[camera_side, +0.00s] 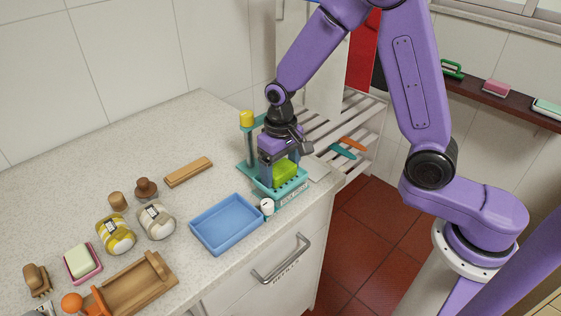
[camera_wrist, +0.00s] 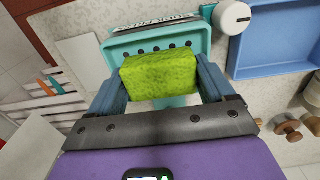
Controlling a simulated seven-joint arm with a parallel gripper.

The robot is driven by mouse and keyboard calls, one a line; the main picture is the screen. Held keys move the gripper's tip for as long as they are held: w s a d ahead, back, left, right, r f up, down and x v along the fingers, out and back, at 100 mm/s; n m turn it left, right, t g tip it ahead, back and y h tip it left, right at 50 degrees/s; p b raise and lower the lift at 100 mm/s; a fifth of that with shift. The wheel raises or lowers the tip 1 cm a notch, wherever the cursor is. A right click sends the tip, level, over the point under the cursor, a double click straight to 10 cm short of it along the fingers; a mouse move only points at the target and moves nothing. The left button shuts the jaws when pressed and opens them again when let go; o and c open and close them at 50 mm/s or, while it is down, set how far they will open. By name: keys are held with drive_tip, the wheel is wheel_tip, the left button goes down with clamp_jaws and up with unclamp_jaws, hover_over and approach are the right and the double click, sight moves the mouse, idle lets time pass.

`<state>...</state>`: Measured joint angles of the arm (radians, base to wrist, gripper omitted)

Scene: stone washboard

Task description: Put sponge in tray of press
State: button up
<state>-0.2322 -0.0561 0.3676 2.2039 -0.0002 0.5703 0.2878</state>
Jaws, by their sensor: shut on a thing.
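The sponge (camera_side: 286,171) is a lime-green block. In the wrist view the sponge (camera_wrist: 160,74) sits between both fingers of my gripper (camera_wrist: 160,88), which is shut on it. The press (camera_side: 248,150) is teal with a yellow-topped post and stands near the counter's right edge. Its tray (camera_side: 282,193) has a row of holes, and the tray also shows in the wrist view (camera_wrist: 120,42) just beyond the sponge. In the side view my gripper (camera_side: 283,165) holds the sponge over the tray. I cannot tell whether the sponge touches the tray floor.
A blue tray (camera_side: 228,224) lies close to the left of the press, with a white knob (camera_side: 267,206) between. A wooden bar (camera_side: 188,172), jars (camera_side: 157,221), and a soap dish (camera_side: 82,262) lie farther left. A slatted rack (camera_side: 345,120) is behind the press.

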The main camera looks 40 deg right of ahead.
drive_tip(key=shift+f, duration=0.1)
drive_tip(key=o, duration=0.8)
wheel_tip(320, 180, up, 16)
drive_tip(key=s+d+f+n, duration=0.2)
drive_tip(key=s+n, duration=0.2)
drive_tip(key=s, duration=0.4)
drive_tip(key=s+d+f+n, duration=0.2)
drive_tip(key=s+n, duration=0.2)
drive_tip(key=s, duration=0.4)
drive_tip(key=s+d+f+n, duration=0.2)
drive_tip(key=s+n, duration=0.2)
drive_tip(key=s, duration=0.5)
drive_tip(key=shift+s+d+n, duration=0.1)
drive_tip(key=shift+n, duration=0.2)
